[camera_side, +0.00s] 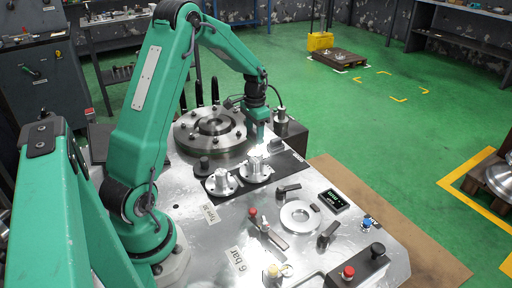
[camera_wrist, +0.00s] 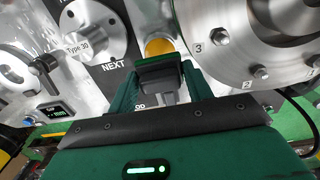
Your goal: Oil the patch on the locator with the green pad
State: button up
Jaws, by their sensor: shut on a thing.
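My gripper (camera_wrist: 160,95) is shut on a dark block with dark green edges (camera_wrist: 162,72), which I take to be the green pad. In the side view my gripper (camera_side: 262,140) points down over the dark strip, right of the round bolted flange. In the wrist view a yellow-orange disc (camera_wrist: 160,47) shows just beyond the held block and is partly hidden by it. Two silver flanged parts (camera_side: 222,182) (camera_side: 256,171) stand left of and below my gripper. One shows in the wrist view (camera_wrist: 97,27) beside a "Type 30" label. I cannot tell which piece is the locator.
The large bolted flange (camera_side: 211,130) stands close by and fills the wrist view's upper right (camera_wrist: 225,60). Levers, a silver ring (camera_side: 300,216), a small display (camera_side: 333,201) and a button box (camera_side: 358,270) occupy the plate's front. Bare plate shows around the "6 bar" label (camera_side: 238,259).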

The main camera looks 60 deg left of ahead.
aim_at(255, 152)
jog(key=shift+f, duration=2)
jog(key=shift+f, duration=0.65)
dwell(1.3)
jog(key=shift+r, duration=3.55)
jog(key=d+r, duration=0.5)
jog(key=d, duration=0.6)
jog(key=s+d+r, duration=0.1)
jog(key=d+r, duration=0.4)
jog(key=d, duration=0.7)
jog(key=shift+d+r, duration=0.3)
jog(key=shift+r, duration=0.05)
jog(key=shift+s+f, duration=0.1)
